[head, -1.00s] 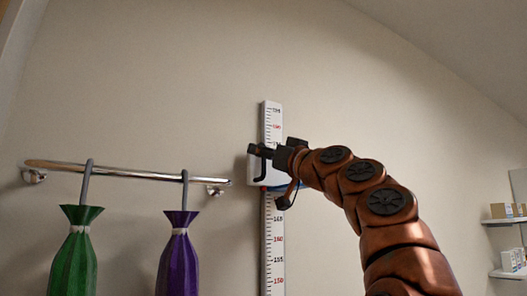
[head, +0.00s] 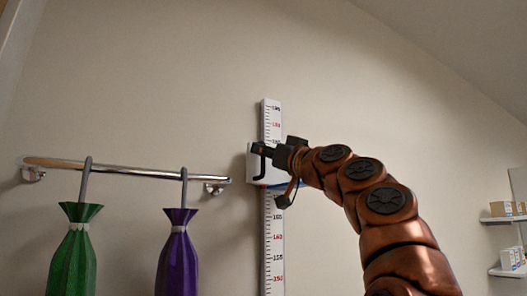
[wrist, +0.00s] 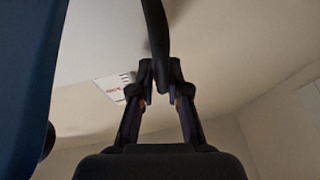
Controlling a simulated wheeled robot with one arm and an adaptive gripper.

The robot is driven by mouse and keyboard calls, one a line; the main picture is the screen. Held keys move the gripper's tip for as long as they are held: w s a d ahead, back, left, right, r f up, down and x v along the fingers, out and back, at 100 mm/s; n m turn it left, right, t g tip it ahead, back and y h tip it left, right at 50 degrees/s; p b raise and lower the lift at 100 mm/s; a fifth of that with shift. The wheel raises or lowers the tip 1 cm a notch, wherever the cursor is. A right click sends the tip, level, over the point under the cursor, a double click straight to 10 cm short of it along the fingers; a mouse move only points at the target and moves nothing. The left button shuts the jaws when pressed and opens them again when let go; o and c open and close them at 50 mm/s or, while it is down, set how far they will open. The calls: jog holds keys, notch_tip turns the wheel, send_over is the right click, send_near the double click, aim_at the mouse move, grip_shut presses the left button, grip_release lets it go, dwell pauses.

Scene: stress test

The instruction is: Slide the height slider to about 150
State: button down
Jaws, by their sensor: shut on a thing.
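The white height scale (head: 274,232) runs upright on the wall in the head view, with black and red numbers. Its red 150 mark is low in the picture, near the bottom edge. The white slider (head: 252,167) sits on the scale well above the 160 mark, partly hidden behind my gripper. My gripper (head: 266,152) is shut on the slider's dark handle. In the wrist view both fingers (wrist: 160,82) close on the dark curved handle (wrist: 155,30). A piece of the scale (wrist: 113,87) shows left of the fingers.
Shelves with boxes (head: 503,209) stand at the far right. The wall around the scale is otherwise bare.

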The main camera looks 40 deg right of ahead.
notch_tip(320, 180, down, 22)
jog(key=b, duration=2.2)
jog(key=shift+a+b, duration=0.1)
jog(key=shift+b, duration=0.3)
jog(key=shift+r, duration=0.1)
jog(key=c, duration=1.2)
grip_release()
jog(key=shift+a, duration=0.1)
jog(key=shift+c, duration=0.2)
jog(key=shift+o, duration=0.2)
jog(key=shift+s, duration=0.1)
